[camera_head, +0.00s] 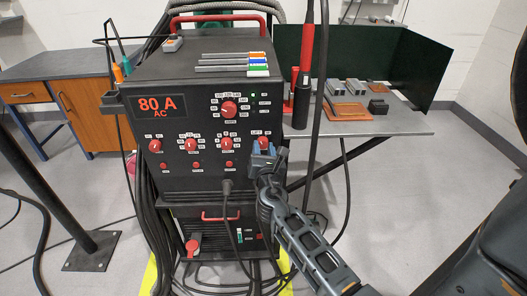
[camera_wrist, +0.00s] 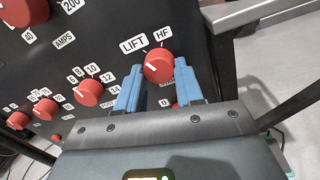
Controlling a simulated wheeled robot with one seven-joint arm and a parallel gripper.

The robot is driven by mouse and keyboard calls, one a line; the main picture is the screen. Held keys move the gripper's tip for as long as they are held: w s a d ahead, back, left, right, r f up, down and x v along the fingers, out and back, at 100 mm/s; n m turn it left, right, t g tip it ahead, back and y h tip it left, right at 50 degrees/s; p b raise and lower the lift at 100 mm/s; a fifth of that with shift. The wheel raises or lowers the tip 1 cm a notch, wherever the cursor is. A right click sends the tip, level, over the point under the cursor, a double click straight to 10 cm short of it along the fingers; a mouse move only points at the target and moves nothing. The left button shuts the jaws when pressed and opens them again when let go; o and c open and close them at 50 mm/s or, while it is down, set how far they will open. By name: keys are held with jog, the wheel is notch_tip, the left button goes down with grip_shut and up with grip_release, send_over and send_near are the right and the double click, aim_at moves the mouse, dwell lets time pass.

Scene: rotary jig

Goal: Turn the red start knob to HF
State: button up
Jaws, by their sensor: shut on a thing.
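The red start knob (camera_wrist: 158,66) sits on the dark front panel, with the LIFT label (camera_wrist: 133,44) at its upper left and the HF label (camera_wrist: 162,34) just above it. Its white mark shows on the left part of its face, on the LIFT side rather than toward HF. My gripper (camera_wrist: 159,84) has a blue finger on each side of the knob and is shut on it. In the head view my gripper (camera_head: 264,153) is at the right end of the panel's knob row, and the start knob (camera_head: 263,141) is partly hidden behind the fingers.
The welder (camera_head: 190,80) has other red knobs close by, including the AMPS knob (camera_head: 229,108) and a neighbouring knob (camera_wrist: 89,93). Its display (camera_head: 162,107) reads 80 A AC. A torch (camera_head: 305,60) and a grey side table (camera_head: 400,122) stand right of the panel.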

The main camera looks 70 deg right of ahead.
jog(key=m+b, duration=0.1)
jog(key=m, duration=0.1)
jog(key=m+b, duration=0.4)
jog(key=shift+w+f, duration=0.1)
jog(key=shift+f, duration=0.15)
jog(key=m+b, duration=0.3)
jog(key=m, duration=0.2)
jog(key=shift+a+r+h+b, duration=0.1)
jog(key=shift+r+h+b, duration=0.1)
jog(key=shift+h+b, duration=0.2)
jog(key=shift+r, duration=0.1)
jog(key=o, duration=1)
jog(key=shift+o, duration=0.2)
jog(key=b+v, duration=0.1)
jog(key=v, duration=0.6)
jog(key=shift+a, duration=0.35)
jog(key=shift+a, duration=0.1)
